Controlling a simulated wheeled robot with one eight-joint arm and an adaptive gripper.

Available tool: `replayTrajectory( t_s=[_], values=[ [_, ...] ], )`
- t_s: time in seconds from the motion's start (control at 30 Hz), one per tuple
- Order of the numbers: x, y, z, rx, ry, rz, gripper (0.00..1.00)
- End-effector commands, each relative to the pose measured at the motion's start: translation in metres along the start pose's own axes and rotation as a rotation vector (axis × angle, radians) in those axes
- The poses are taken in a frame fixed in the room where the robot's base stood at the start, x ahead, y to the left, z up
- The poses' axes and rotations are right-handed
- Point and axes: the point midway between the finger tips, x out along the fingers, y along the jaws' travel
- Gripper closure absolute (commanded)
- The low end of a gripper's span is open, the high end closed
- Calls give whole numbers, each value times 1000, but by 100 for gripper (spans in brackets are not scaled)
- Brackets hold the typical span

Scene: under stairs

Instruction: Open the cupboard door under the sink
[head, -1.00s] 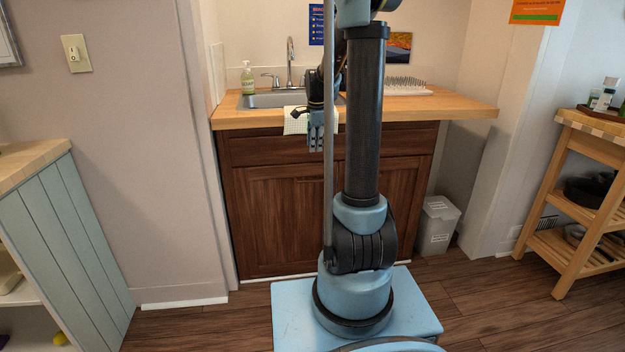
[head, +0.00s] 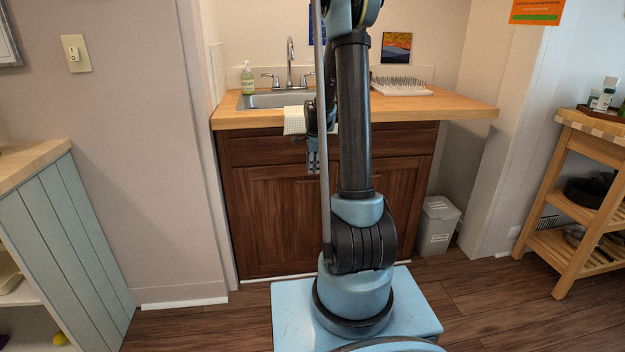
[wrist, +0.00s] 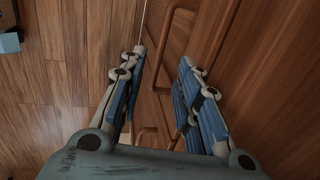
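The dark brown wooden cupboard (head: 270,210) stands under the sink counter, with its doors shut. Its right part is partly hidden behind my arm in the head view. My gripper (head: 313,168) hangs below the counter edge, in front of the upper part of the doors. In the wrist view my gripper (wrist: 162,58) is open, its two blue-padded fingers apart. A brown C-shaped handle (wrist: 161,48) on the cupboard front shows between and beyond the fingers. A second handle (wrist: 147,130) shows lower, near the palm. I cannot tell whether either finger touches a handle.
A towel (head: 294,120) hangs over the counter edge beside my gripper. The sink (head: 270,100) and a soap bottle (head: 248,78) are above. A grey bin (head: 437,226) stands right of the cupboard. A wooden cart (head: 570,200) is at far right, and a pale-blue shelf unit (head: 60,240) at left.

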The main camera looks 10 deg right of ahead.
Motion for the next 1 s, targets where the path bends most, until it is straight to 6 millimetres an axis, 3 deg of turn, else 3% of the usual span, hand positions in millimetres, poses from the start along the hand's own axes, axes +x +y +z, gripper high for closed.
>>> replayTrajectory(
  t_s=[0.2, 0.5, 0.93, 0.97, 1.0],
  values=[
    [30, 0, 0, 0, 0, 0, 69],
    [58, 0, 0, 0, 0, 0, 69],
    [64, 0, 0, 0, 0, 0, 69],
    [64, 0, 0, 0, 0, 0, 72],
    [64, 0, 0, 0, 0, 0, 81]
  ],
)
